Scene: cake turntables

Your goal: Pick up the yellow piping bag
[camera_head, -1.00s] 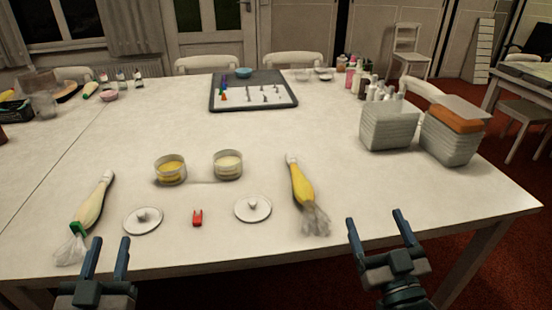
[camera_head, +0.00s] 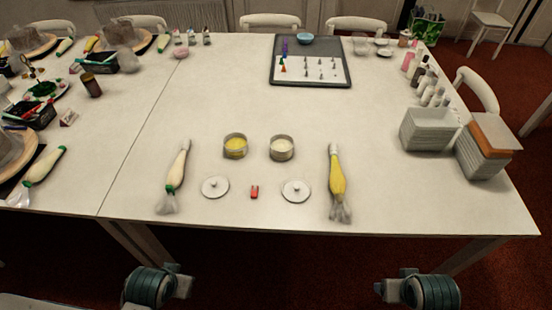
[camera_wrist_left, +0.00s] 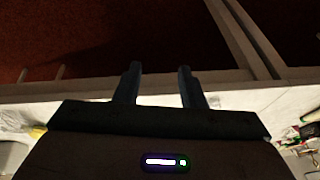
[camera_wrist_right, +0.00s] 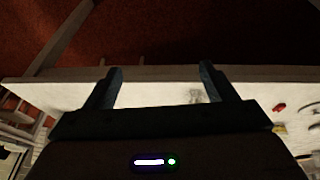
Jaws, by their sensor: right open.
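The yellow piping bag (camera_head: 337,176) lies on the white table near its front edge, right of centre in the head view. Its pale tip points away from me and its crumpled clear end faces me. In the right wrist view, a crumpled clear end (camera_wrist_right: 196,96) shows between the fingers, beyond them on the table. My right gripper (camera_wrist_right: 160,72) is open and empty, apart from the bag. My left gripper (camera_wrist_left: 159,68) is partly open and empty. In the head view only parts of my arms show at the bottom, below the table edge; the fingertips cannot be made out there.
A white piping bag (camera_head: 177,170) lies to the left. Between the bags are two round tins (camera_head: 235,147) (camera_head: 282,150), two white lids (camera_head: 215,187) (camera_head: 296,191) and a small red object (camera_head: 254,191). Table around the yellow bag is mostly clear.

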